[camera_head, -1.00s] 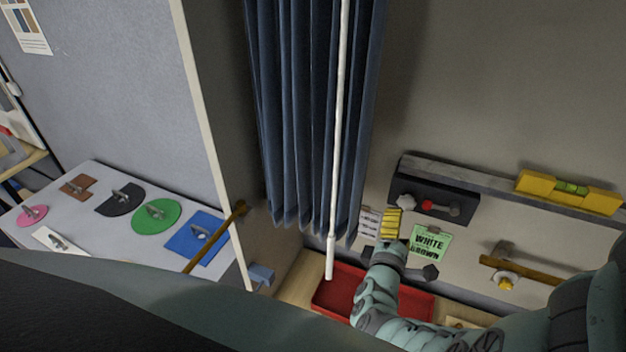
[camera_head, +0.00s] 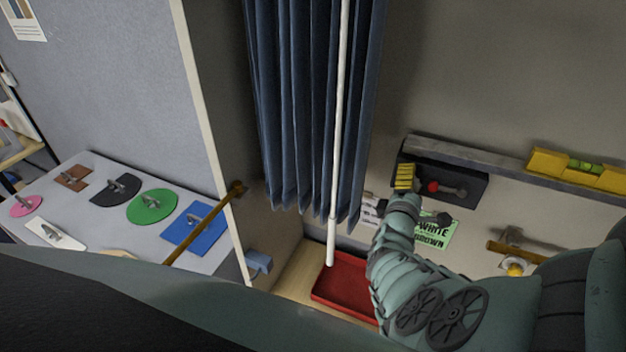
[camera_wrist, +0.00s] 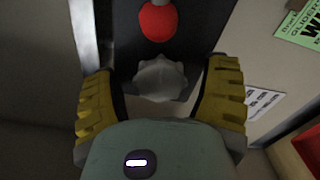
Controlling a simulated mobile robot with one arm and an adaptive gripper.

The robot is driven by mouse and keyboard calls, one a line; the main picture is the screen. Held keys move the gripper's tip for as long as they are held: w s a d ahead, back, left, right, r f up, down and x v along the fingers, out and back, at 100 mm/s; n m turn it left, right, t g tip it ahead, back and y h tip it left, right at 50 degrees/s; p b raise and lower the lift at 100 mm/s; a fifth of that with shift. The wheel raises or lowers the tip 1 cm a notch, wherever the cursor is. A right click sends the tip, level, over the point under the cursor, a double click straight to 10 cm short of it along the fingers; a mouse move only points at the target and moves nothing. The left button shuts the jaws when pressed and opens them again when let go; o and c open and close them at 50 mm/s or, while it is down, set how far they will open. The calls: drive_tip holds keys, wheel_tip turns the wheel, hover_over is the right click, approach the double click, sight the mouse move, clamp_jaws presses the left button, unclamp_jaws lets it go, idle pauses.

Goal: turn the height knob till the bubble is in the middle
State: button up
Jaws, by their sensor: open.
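A pale fluted knob (camera_wrist: 160,78) sits at the near end of a dark box (camera_head: 470,190). In the wrist view it lies between the two yellow fingers of my gripper (camera_wrist: 161,88), with a gap on each side. My gripper (camera_head: 404,178) is open and covers this knob in the head view. A red ball knob (camera_wrist: 158,20) is just beyond it and also shows on the box in the head view (camera_head: 433,187). A yellow spirit level (camera_head: 550,164) with a green vial (camera_head: 585,167) rests on a grey rail (camera_head: 480,152); its bubble is too small to place.
A red tray (camera_head: 345,285) is below left. A blue curtain (camera_head: 290,110) with a white pole (camera_head: 337,130) hangs left of my gripper.

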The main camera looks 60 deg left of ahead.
drive_tip(key=shift+o, duration=0.3)
drive_tip(key=c, duration=1.3)
drive_tip(key=shift+n, duration=0.6)
drive_tip(key=shift+f+n+b, duration=0.1)
drive_tip(key=shift+n+b, duration=0.25)
drive_tip(key=shift+n, duration=0.25)
drive_tip(key=shift+n+b, duration=0.5)
drive_tip(key=shift+n, duration=1.9)
